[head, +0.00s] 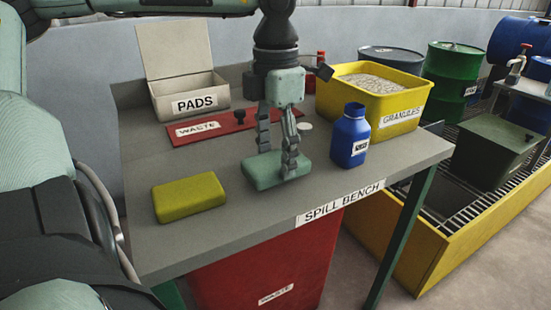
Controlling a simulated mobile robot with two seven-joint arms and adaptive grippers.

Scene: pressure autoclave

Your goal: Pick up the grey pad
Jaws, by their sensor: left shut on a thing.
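The grey pad (262,180), greenish-grey in tone, is at the front middle of the spill bench (238,228). My left gripper (279,163) reaches down from above with its fingers shut on the pad, one finger toward its far side and one toward its right end. The pad looks flat and on or very close to the bench top; I cannot tell if there is a gap under it. My right gripper is not in view.
A yellow-green pad (189,197) lies to the left. A blue bottle (350,137) stands close on the right. Behind are a red waste lid (208,132), an open PADS box (187,96) and a yellow granules tub (400,108). The bench's front edge is near.

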